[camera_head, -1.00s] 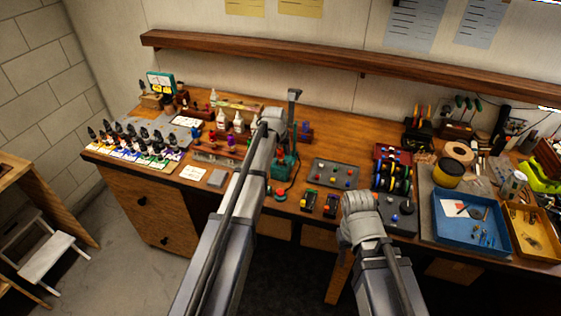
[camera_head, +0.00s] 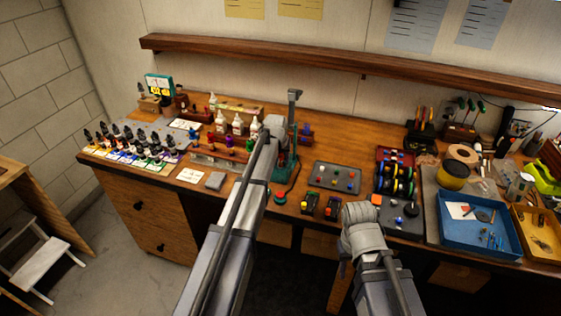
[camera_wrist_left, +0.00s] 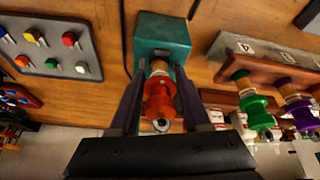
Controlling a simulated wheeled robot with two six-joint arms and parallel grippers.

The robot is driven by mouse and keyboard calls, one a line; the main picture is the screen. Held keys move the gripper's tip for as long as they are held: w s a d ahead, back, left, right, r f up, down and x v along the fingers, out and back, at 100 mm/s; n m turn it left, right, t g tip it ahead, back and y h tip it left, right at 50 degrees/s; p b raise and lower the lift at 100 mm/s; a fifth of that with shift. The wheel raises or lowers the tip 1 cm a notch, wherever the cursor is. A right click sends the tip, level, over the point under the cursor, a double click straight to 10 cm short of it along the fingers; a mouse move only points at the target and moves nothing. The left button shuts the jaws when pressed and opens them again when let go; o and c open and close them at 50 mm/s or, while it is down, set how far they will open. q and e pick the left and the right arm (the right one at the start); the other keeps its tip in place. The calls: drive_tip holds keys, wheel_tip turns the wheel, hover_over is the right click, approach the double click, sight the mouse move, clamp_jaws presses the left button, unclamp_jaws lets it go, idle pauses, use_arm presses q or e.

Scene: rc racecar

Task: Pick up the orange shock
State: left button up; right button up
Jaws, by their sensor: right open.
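The orange shock (camera_wrist_left: 160,97) is in the middle of the left wrist view, in front of a teal stand (camera_wrist_left: 163,45). The two dark fingers of my left gripper (camera_wrist_left: 161,80) lie on either side of it, very close to its sides. I cannot tell whether they press on it. In the head view the teal stand (camera_head: 287,172) is partly behind my left arm, and the orange shock does not show there. A green shock (camera_wrist_left: 255,110) and a purple shock (camera_wrist_left: 301,108) sit in a rack beside it. My right gripper does not show.
A grey board with coloured buttons (camera_head: 336,178) lies right of the stand, and bottles (camera_head: 237,124) stand behind to the left. A blue tray (camera_head: 478,225) and a yellow tray (camera_head: 532,232) are at the right. A shelf (camera_head: 340,62) runs above the bench.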

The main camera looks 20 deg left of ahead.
use_arm(q)
clamp_jaws()
drive_tip(key=shift+r, duration=0.1)
idle(0.4)
drive_tip(key=p+v, duration=0.2)
drive_tip(key=p, duration=0.1)
drive_tip(key=shift+w+a+r, duration=0.1)
drive_tip(key=shift+w+r, duration=0.05)
drive_tip(key=shift+r, duration=0.25)
drive_tip(key=p+v, duration=0.3)
drive_tip(key=w+p+v, duration=0.1)
drive_tip(key=p+v, duration=0.2)
drive_tip(key=w+r+p+v, duration=0.1)
drive_tip(key=p+v, duration=0.2)
drive_tip(key=shift+a, duration=0.25)
drive_tip(key=s+d, duration=0.1)
drive_tip(key=s, duration=1.3)
drive_tip(key=shift+d, duration=0.35)
